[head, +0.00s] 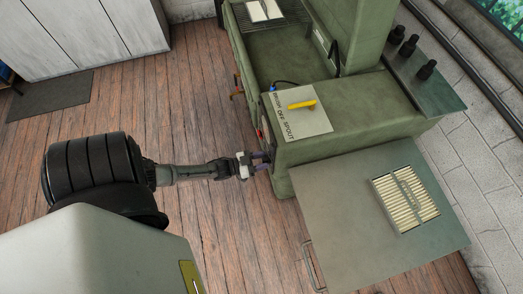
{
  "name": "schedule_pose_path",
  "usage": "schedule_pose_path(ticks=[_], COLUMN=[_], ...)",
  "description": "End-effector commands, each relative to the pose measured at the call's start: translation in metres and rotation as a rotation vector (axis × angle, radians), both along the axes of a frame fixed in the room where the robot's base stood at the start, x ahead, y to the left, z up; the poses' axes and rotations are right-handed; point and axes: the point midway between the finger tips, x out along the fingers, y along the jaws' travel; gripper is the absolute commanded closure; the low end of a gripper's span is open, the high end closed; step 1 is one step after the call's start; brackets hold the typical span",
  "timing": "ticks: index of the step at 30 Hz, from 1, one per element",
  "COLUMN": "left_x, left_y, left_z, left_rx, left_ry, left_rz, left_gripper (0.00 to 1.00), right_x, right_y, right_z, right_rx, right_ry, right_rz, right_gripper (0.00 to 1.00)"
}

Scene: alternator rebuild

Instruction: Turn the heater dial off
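My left gripper (262,161) reaches from the left to the front side of the green machine (340,128). Its dark fingers are at or very near that face, close to the lower corner. The heater dial cannot be made out; the fingers and the steep angle may hide it. A small red part (262,134) shows on the same face, just above the fingers. I cannot tell whether the fingers are open, shut or touching anything. My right gripper is not in view.
A white plate marked "OFF SPOUT" with a yellow lever (302,105) lies on the machine's top. A grey-green table (345,215) holding a slatted tray (405,198) stands at the right. Black knobs (408,46) stand on a panel behind. The wooden floor (195,100) at the left is clear.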

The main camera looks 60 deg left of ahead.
Motion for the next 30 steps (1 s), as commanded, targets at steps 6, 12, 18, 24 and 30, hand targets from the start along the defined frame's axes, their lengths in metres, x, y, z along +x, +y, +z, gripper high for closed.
schedule_pose_path(ticks=[6, 12, 18, 24, 30], left_x=[0.0, 0.0, -0.012, -0.049, -0.088], left_y=[0.0, 0.0, 0.002, 0.009, 0.017], left_z=[0.0, 0.0, 0.0, -0.001, -0.001], left_rx=[0.0, 0.0, 0.001, 0.0, 0.001], left_ry=[-0.001, -0.001, 0.001, 0.002, 0.003], left_rz=[0.0, 0.0, 0.0, 0.0, 0.0], left_gripper=[0.37, 0.36, 0.36, 0.36, 0.36], right_x=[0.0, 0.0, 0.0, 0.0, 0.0], right_y=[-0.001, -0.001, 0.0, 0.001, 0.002], right_z=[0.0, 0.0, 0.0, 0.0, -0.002], right_rx=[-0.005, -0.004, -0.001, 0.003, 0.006], right_ry=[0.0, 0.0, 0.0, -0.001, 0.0], right_rz=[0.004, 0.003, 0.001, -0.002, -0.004], right_gripper=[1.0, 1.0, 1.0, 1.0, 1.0])
